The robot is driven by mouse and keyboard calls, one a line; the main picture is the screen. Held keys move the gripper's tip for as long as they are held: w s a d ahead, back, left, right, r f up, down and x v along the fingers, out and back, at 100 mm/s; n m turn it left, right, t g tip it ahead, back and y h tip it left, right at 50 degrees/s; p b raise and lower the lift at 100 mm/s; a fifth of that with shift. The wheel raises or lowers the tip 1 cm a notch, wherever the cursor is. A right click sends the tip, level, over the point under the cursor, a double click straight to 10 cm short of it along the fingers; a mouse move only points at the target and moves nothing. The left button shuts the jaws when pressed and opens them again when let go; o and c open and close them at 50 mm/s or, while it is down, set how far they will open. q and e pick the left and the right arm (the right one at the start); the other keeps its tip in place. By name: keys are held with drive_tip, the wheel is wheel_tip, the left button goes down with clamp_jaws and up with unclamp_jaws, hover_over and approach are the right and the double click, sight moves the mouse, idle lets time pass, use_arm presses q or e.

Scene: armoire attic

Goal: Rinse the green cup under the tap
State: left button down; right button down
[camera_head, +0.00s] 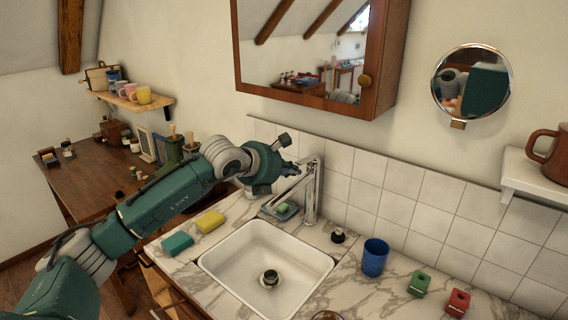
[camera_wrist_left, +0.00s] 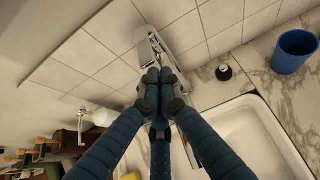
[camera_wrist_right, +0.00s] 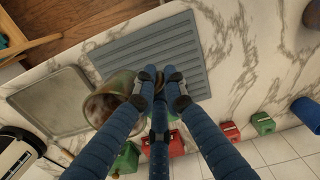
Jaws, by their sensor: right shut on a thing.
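The chrome tap (camera_head: 311,190) stands behind the white sink (camera_head: 213,262). I see no water running from it. My left gripper (camera_head: 290,169) is at the top of the tap; in the left wrist view its fingertips (camera_wrist_left: 159,78) are together in front of the tap (camera_wrist_left: 150,50). I cannot tell whether they touch it.
A blue cup (camera_head: 375,257) and a dark round stopper (camera_head: 338,236) stand right of the sink. Green (camera_head: 419,284) and red (camera_head: 458,302) blocks lie further right. Teal (camera_head: 177,243) and yellow (camera_head: 210,222) sponges lie at the left. A metal tray (camera_wrist_right: 50,102) lies beside the mat (camera_wrist_right: 150,55).

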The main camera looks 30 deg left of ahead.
use_arm(q)
drive_tip(key=shift+x, duration=1)
use_arm(e)
drive_tip(key=shift+r, duration=0.45)
drive_tip(key=shift+f, duration=0.1)
use_arm(q)
drive_tip(key=shift+w+r+b, duration=0.15)
drive_tip(key=shift+r+b, duration=0.2)
drive_tip(key=shift+r, duration=0.4)
use_arm(e)
drive_tip(key=shift+f, duration=0.45)
drive_tip(key=shift+r, duration=0.1)
use_arm(q)
drive_tip(key=shift+r, duration=0.1)
